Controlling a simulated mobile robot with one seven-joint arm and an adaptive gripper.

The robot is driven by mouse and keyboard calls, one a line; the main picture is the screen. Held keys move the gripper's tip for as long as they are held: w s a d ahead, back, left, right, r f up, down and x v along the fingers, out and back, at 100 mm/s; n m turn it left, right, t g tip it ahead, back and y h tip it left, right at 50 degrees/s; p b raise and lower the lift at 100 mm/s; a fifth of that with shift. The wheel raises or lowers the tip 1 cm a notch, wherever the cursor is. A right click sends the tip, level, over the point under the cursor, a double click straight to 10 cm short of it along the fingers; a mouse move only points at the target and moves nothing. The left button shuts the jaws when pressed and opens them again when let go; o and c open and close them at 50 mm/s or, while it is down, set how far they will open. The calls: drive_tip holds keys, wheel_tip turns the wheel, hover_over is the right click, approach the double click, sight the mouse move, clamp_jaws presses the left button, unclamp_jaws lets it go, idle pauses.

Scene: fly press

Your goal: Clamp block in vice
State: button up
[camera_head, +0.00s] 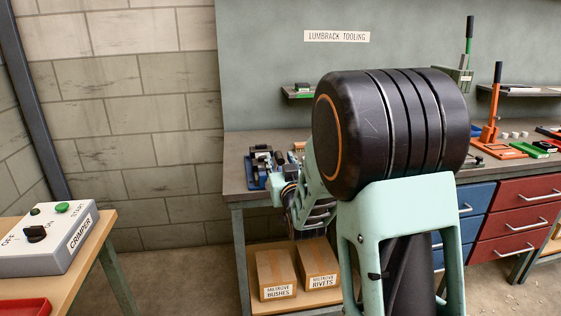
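A small blue and dark vice (257,168) stands on the left end of the grey workbench. My arm, teal and black, fills the middle of the view and reaches toward that end of the bench. The wrist end of my arm shows beside the vice, just to its right. Dark parts there overlap, and I cannot clearly separate my gripper from the vice. Its fingertips cannot be made out, nor whether they are open or shut. I cannot make out the block; it may be hidden behind my arm or too small to tell.
The workbench (240,188) runs along the back wall, with blue and red drawers (520,222) at right. An orange lever press (492,130) and a green tray (532,148) stand right of my arm. Cardboard boxes (275,272) sit below. A grey crimper control box (50,240) is at left.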

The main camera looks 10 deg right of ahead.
clamp_jaws()
idle(0.4)
drive_tip(key=b, duration=0.2)
drive_tip(key=shift+d+f+m+b, duration=0.35)
drive_tip(key=shift+d+f+m, duration=0.05)
drive_tip(key=shift+d+m+b, duration=0.55)
drive_tip(key=shift+m+b, duration=0.05)
drive_tip(key=shift+b, duration=0.3)
unclamp_jaws()
drive_tip(key=shift+d, duration=0.15)
